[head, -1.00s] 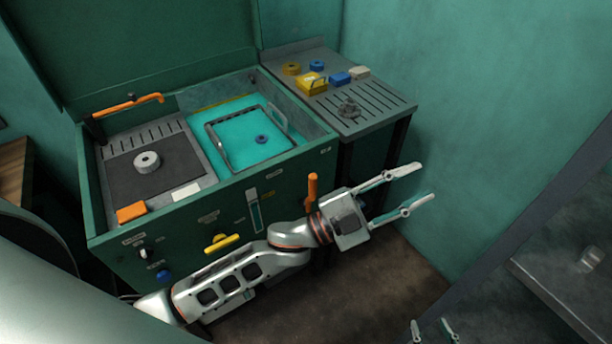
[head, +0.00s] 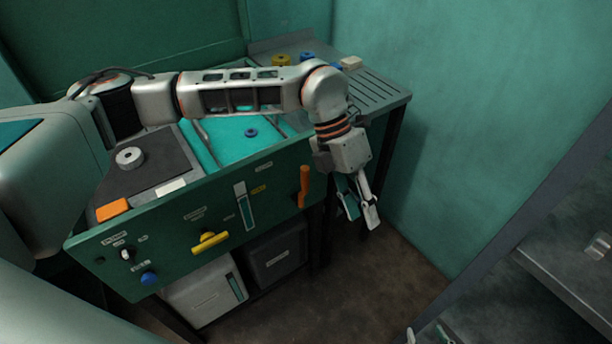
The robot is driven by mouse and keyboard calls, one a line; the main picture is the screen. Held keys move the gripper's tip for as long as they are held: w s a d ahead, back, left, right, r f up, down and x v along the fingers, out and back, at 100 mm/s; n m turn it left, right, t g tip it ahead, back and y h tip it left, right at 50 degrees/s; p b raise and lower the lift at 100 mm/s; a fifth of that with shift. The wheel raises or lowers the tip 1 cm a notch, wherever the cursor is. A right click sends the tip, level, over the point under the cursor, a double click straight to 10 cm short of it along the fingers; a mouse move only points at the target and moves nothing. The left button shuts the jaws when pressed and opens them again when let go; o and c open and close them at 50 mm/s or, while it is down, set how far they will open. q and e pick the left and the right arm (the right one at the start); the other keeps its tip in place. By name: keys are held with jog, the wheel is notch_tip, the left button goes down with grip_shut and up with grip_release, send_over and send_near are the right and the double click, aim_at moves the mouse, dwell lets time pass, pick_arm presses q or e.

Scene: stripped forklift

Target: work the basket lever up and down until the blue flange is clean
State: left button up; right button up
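The blue flange (head: 250,132) lies in the teal liquid of the washer's tank, in the basket (head: 201,131), which is partly hidden behind my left arm. The orange lever (head: 304,187) stands upright at the right end of the washer's green front panel. My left gripper (head: 361,217) hangs pointing down to the right of the lever, apart from it, with its fingers parted and empty. My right gripper (head: 428,336) shows only its fingertips at the bottom edge; they are apart with nothing visible between them.
A grey ring (head: 130,157) sits on the dark mat left of the tank. A yellow handle (head: 209,241) and blue knob (head: 149,278) stick out of the panel. A slotted side table (head: 378,93) holds several small parts. Grey shelving (head: 560,265) stands at right; floor between is clear.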

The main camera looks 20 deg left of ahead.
aim_at(304, 168)
pick_arm(q)
jog(key=w+a+r+t+y, duration=0.1)
jog(key=w+a, duration=0.2)
jog(key=a, duration=0.1)
jog(key=w+a+r+n+t+y, duration=0.1)
jog(key=w+a+y, duration=0.1)
jog(key=a, duration=0.3)
jog(key=w+a+r+t+y+b, duration=0.1)
jog(key=w+a+y, duration=0.1)
jog(key=w+a, duration=0.2)
jog(key=shift+w+a+r+n, duration=0.1)
jog(key=shift+w+a+n, duration=0.1)
jog(key=shift+a, duration=0.2)
jog(key=shift+w+a+r+n, duration=0.1)
jog(key=shift+a+n, duration=0.1)
jog(key=shift+a, duration=0.15)
jog(key=shift+a+f, duration=0.1)
jog(key=shift+a, duration=0.1)
notch_tip(304, 168, down, 7)
jog(key=shift+f, duration=0.2)
grip_shut()
